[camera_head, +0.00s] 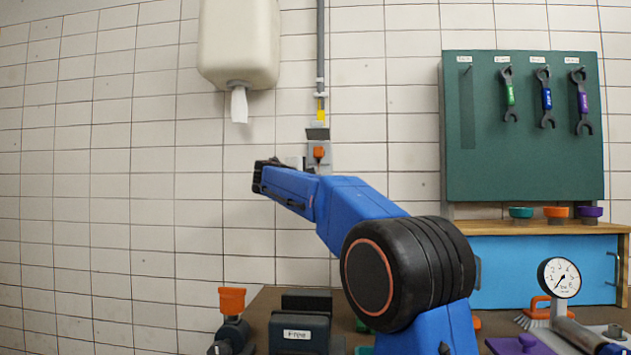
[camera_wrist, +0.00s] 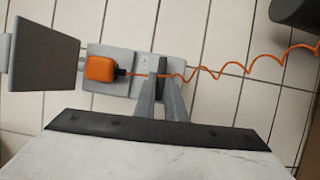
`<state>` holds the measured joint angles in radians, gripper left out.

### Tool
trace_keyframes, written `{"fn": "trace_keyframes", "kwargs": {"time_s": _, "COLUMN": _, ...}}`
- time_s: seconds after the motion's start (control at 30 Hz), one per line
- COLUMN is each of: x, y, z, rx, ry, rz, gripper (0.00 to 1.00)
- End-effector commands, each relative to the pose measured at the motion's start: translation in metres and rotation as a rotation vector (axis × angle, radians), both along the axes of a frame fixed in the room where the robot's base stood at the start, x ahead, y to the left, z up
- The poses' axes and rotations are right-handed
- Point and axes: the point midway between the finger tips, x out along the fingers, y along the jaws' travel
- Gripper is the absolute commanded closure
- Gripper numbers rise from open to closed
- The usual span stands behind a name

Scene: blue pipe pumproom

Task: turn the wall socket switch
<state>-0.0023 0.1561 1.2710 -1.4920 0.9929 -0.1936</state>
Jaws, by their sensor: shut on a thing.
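The grey wall socket plate (camera_wrist: 138,55) shows close up in the wrist view. An orange plug (camera_wrist: 101,68) sits in it, and a grey lid (camera_wrist: 45,50) stands open at the left. The switch (camera_wrist: 161,66) is a dark bar on the plate, to the right of the plug. My gripper (camera_wrist: 160,82) is shut on this switch, with the fingertips at either side of it. In the head view the orange plug (camera_head: 319,153) shows on the wall beyond my blue arm. There my arm hides the switch and fingertips.
An orange coiled cord (camera_wrist: 235,72) runs right from the plug, passing by the fingers. A cream dispenser (camera_head: 239,42) hangs at upper left. A green tool board (camera_head: 525,125) is at right. A bench (camera_head: 262,300) with valves and a pressure gauge (camera_head: 559,278) stands below.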

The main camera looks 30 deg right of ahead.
Motion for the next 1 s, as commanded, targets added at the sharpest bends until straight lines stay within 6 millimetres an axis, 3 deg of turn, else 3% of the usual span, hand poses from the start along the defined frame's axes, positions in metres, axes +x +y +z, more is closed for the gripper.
{"fn": "trace_keyframes", "kwargs": {"time_s": 0.63, "x": 0.0005, "y": -0.001, "z": -0.0032, "rx": 0.044, "ry": -0.023, "rz": -0.003, "gripper": 1.0}}
{"fn": "trace_keyframes", "kwargs": {"time_s": 0.67, "x": 0.0005, "y": -0.001, "z": -0.0032, "rx": 0.044, "ry": -0.023, "rz": -0.003, "gripper": 0.83}}
{"fn": "trace_keyframes", "kwargs": {"time_s": 0.7, "x": 0.0005, "y": -0.0009, "z": -0.0029, "rx": 0.044, "ry": -0.023, "rz": -0.003, "gripper": 0.73}}
{"fn": "trace_keyframes", "kwargs": {"time_s": 1.0, "x": 0.0002, "y": -0.0006, "z": 0.0001, "rx": 0.04, "ry": -0.026, "rz": -0.001, "gripper": 0.71}}
